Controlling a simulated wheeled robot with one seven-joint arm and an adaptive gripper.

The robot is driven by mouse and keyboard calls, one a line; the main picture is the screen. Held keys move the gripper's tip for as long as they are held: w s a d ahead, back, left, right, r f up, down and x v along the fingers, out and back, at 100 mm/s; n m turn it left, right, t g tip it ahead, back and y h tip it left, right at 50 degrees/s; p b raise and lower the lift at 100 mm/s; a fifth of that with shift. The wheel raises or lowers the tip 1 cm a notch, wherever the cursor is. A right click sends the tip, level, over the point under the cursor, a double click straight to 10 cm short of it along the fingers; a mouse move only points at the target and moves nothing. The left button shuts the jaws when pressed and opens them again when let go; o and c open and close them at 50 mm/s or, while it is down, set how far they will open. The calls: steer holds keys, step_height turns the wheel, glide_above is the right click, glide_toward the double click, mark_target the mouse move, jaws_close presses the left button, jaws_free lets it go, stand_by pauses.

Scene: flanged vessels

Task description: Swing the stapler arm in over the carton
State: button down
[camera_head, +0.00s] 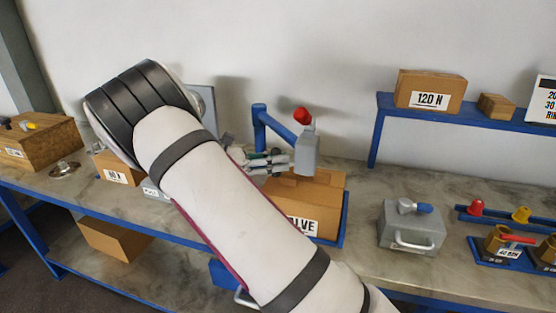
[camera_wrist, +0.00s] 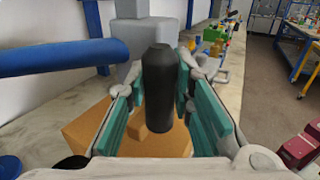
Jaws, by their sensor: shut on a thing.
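The stapler arm is a blue bar (camera_head: 280,129) on a blue post (camera_head: 259,135), with a grey head (camera_head: 307,153) and a red knob (camera_head: 302,116) at its end. The wrist view shows the bar (camera_wrist: 60,57) at left and the grey head (camera_wrist: 140,33) behind a black upright handle (camera_wrist: 158,85). My gripper (camera_head: 285,160) is beside the head; in the wrist view its teal pads (camera_wrist: 162,105) are on both sides of the handle, shut on it. The carton (camera_head: 325,195), its label partly hidden by my arm, lies below; its top shows in the wrist view (camera_wrist: 90,125).
The carton sits in a blue-edged tray (camera_head: 345,220) on the bench. A grey case (camera_head: 411,228) stands to its right, with valves beyond. A small carton (camera_head: 118,168) and a wooden box (camera_head: 38,140) are at left. A blue shelf (camera_head: 470,117) is at back right.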

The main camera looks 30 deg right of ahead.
steer(key=c, duration=1.7)
jaws_free()
steer(key=shift+w+a, duration=0.15)
steer(key=shift+a, duration=0.25)
steer(key=o, duration=0.3)
steer(key=shift+a, duration=0.2)
steer(key=shift+d, duration=0.2)
steer(key=shift+a, duration=0.1)
steer(key=v, duration=1.2)
